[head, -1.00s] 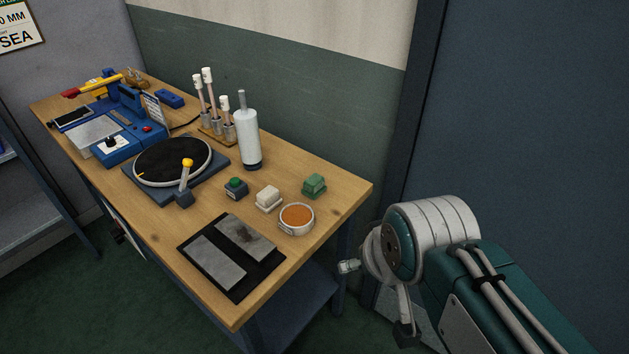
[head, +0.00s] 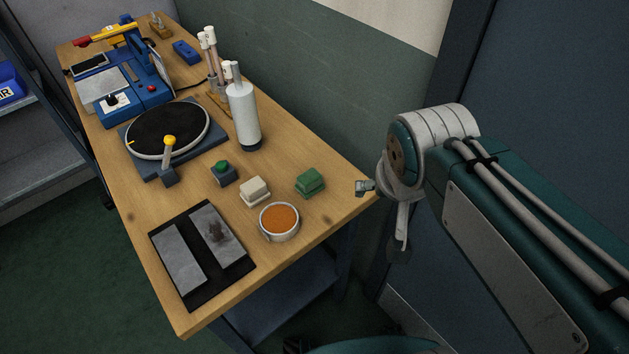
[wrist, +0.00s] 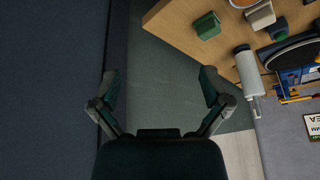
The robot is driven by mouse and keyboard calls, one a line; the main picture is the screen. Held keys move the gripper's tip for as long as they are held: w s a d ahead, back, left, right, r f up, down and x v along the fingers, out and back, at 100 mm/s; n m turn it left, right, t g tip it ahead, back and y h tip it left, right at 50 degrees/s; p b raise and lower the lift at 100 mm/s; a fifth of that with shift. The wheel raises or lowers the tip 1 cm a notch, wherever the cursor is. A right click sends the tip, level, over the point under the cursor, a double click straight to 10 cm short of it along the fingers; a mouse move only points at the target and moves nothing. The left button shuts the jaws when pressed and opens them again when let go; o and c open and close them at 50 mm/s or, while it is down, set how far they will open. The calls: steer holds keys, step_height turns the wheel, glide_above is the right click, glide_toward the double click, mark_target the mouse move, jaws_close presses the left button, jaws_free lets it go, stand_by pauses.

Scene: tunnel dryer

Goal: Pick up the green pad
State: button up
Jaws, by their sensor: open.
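The green pad (head: 310,181) sits on the wooden table (head: 325,207) near its right edge, beside the white pad and the orange-filled round dish. In the wrist view the green pad (wrist: 206,25) is at the upper right, near the table edge. My gripper (wrist: 160,88) is open and empty there, its two fingers spread wide, apart from the pad. In the head view my arm is at the right of the table, and its fingers are mostly hidden behind the arm.
A white pad (head: 255,190), the round dish (head: 280,222), a small block with a green button (head: 222,174) and a white bottle (head: 243,115) stand close by. A black tray (head: 185,290) holds two grey plates. A wall (head: 340,90) runs behind the table.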

steer(key=w+a+f+m+g+h, duration=0.1)
steer(key=w+a+f+m, duration=0.15)
steer(key=w+a, duration=0.35)
steer(key=m+g+h, duration=0.1)
steer(key=m+h, duration=0.1)
steer(key=m, duration=0.5)
glide_toward(306, 177)
steer(key=x, duration=0.3)
steer(key=d+x, duration=0.1)
steer(key=x, duration=0.1)
steer(key=shift+d+f, duration=0.1)
steer(key=shift+f, duration=0.1)
steer(key=shift+w+d+f, duration=0.15)
steer(key=shift+d+f, duration=0.05)
steer(key=shift+f, duration=0.05)
steer(key=f, duration=0.2)
steer(key=w+f, duration=0.1)
steer(key=f, duration=0.1)
steer(key=shift+w+f, duration=0.1)
steer(key=shift+w+d+f, duration=0.1)
steer(key=shift+d+f, duration=0.05)
steer(key=shift+f, duration=0.3)
steer(key=shift+d, duration=0.2)
steer(key=shift+a, duration=0.1)
steer(key=c, duration=1.2)
